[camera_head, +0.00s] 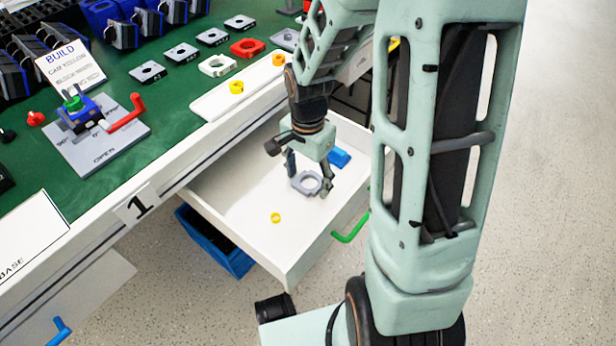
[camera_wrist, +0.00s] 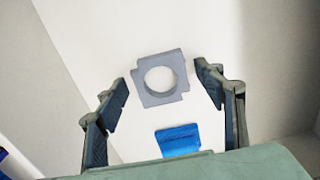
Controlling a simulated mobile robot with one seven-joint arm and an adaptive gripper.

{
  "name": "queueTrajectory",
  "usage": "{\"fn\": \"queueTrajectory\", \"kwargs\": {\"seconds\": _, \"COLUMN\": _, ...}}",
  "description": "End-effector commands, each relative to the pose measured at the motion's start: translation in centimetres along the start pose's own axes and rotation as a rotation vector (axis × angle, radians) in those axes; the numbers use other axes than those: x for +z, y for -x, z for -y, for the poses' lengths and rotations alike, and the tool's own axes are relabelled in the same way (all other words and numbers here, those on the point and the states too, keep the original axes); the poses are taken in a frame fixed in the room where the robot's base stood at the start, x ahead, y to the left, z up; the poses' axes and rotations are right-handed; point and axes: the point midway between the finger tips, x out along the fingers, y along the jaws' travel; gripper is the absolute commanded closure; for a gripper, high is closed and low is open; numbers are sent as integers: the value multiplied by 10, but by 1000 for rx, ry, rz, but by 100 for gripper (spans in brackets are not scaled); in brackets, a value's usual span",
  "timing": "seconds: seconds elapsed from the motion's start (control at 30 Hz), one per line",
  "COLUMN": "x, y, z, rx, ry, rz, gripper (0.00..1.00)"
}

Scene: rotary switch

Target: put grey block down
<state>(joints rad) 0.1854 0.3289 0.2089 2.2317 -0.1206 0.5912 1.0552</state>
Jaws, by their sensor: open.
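The grey block (camera_head: 306,183) is a flat square piece with a large round hole. It lies in the open white drawer (camera_head: 238,203). In the wrist view the grey block (camera_wrist: 160,78) sits between and just beyond the fingertips, with a gap on each side. My gripper (camera_head: 309,180) points down into the drawer. In the wrist view my gripper (camera_wrist: 160,90) is open, its fingers spread wide and holding nothing.
A blue piece (camera_head: 339,158) and a small yellow ring (camera_head: 276,217) also lie in the drawer. The drawer has a green handle (camera_head: 351,230). The green-topped workbench (camera_head: 150,180) holds a switch assembly and several flat blocks. A blue bin (camera_head: 213,243) stands below.

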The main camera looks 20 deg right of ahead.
Motion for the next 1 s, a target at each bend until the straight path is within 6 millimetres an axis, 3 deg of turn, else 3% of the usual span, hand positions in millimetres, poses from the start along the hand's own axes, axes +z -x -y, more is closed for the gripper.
{"fn": "queueTrajectory", "kwargs": {"seconds": 0.23, "x": 0, "y": 10, "z": 0, "rx": -1, "ry": 0, "rz": -2, "gripper": 37}}
{"fn": "queueTrajectory", "kwargs": {"seconds": 0.7, "x": 0, "y": 105, "z": 0, "rx": -2, "ry": 0, "rz": -2, "gripper": 37}}
{"fn": "queueTrajectory", "kwargs": {"seconds": 1.0, "x": 0, "y": 124, "z": 0, "rx": 0, "ry": 0, "rz": 0, "gripper": 37}}
